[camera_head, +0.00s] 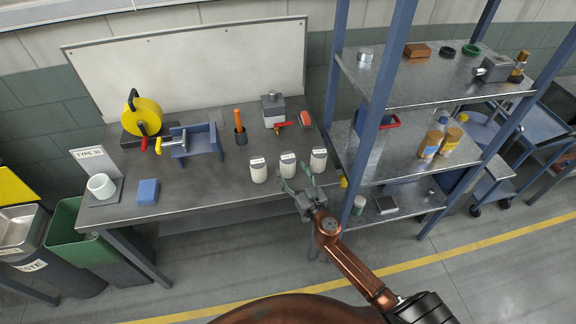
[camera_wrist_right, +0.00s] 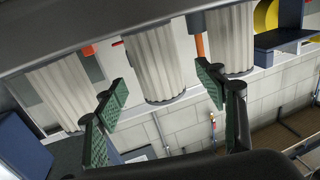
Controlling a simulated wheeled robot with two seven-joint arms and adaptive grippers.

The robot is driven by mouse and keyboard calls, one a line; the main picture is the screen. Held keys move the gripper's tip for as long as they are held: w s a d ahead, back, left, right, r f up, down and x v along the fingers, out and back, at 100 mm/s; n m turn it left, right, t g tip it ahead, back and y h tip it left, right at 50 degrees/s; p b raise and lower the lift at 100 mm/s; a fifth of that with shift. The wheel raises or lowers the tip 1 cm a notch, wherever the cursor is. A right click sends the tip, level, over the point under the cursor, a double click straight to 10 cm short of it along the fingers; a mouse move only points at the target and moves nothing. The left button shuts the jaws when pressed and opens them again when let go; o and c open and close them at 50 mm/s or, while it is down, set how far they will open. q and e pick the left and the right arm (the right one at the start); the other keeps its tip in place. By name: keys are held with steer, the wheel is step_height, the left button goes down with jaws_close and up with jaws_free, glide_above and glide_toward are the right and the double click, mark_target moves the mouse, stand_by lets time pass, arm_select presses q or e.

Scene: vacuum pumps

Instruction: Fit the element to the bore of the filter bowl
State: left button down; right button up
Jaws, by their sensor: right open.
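Three white pleated filter elements with labelled tops stand upright in a row at the bench's front: a left one (camera_head: 258,172), a middle one (camera_head: 288,166) and a right one (camera_head: 318,161). A white cup, which looks like the filter bowl (camera_head: 101,187), sits at the bench's left end by a "TYPE 30" sign (camera_head: 92,158). My right gripper (camera_head: 295,177) is open in front of the middle element. In the right wrist view, the middle element (camera_wrist_right: 158,62) shows beyond and between the green-padded fingers (camera_wrist_right: 160,78); contact is not visible. My left gripper is out of view.
A blue block (camera_head: 148,191) lies near the bowl. A blue cradle (camera_head: 205,143), yellow reel (camera_head: 142,116), orange-handled tool in a cup (camera_head: 240,137) and grey pump unit (camera_head: 273,110) stand behind. A metal shelf rack (camera_head: 405,146) stands close on the right.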

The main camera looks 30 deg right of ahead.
steer(key=w, duration=0.4)
steer(key=shift+w+d, duration=0.15)
steer(key=shift+w, duration=0.1)
steer(key=c, duration=1.4)
steer(key=shift+r, duration=0.15)
